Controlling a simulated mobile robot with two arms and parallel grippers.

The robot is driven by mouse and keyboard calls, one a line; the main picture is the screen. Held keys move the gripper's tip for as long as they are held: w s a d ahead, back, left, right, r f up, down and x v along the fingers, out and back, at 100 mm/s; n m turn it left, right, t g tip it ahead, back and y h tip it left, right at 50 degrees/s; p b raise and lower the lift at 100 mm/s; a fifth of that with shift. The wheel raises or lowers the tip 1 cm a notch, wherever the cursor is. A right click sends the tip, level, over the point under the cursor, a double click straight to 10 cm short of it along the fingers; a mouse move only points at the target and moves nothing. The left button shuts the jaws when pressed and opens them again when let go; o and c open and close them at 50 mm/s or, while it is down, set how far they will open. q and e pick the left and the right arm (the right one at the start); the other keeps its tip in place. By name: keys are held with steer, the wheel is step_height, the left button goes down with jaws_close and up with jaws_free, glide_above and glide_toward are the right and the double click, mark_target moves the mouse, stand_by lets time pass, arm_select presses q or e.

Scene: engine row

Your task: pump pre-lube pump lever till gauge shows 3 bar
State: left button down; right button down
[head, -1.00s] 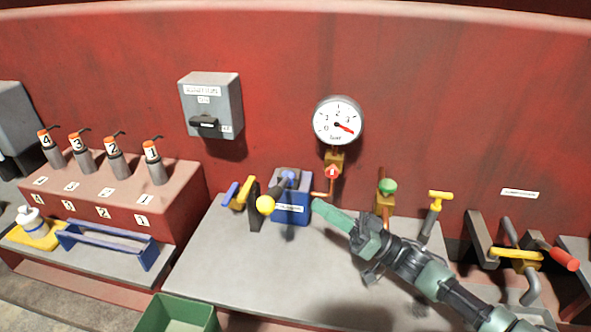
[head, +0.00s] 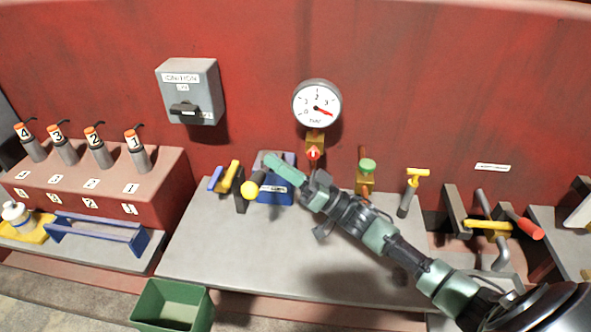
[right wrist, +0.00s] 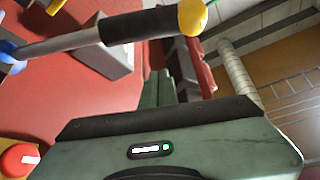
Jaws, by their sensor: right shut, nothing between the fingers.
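The pre-lube pump is a blue box (head: 274,193) on the grey bench against the red wall. Its lever (head: 257,183) has a black grip and a yellow ball end pointing forward. In the right wrist view the lever (right wrist: 140,26) crosses ahead of my fingers, its grey shaft running left to a blue pivot. The round white gauge (head: 317,104) is above right of the pump; its red needle points lower right, slightly below the 3. My right gripper (head: 275,164) is shut and empty, its green fingers just behind the lever and partly hiding the pump. Contact cannot be told.
A green-knobbed valve (head: 367,166) and a yellow T-handle (head: 415,175) are to the right. A green bin (head: 172,300) sits in front. The bench's front is clear.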

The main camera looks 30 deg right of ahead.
arm_select(q)
steer(key=shift+r+p, duration=0.6)
steer(key=shift+r, duration=0.35)
arm_select(e)
steer(key=shift+w+a+f, duration=0.1)
steer(key=shift+a+f, duration=1.15)
steer(key=shift+f, duration=0.2)
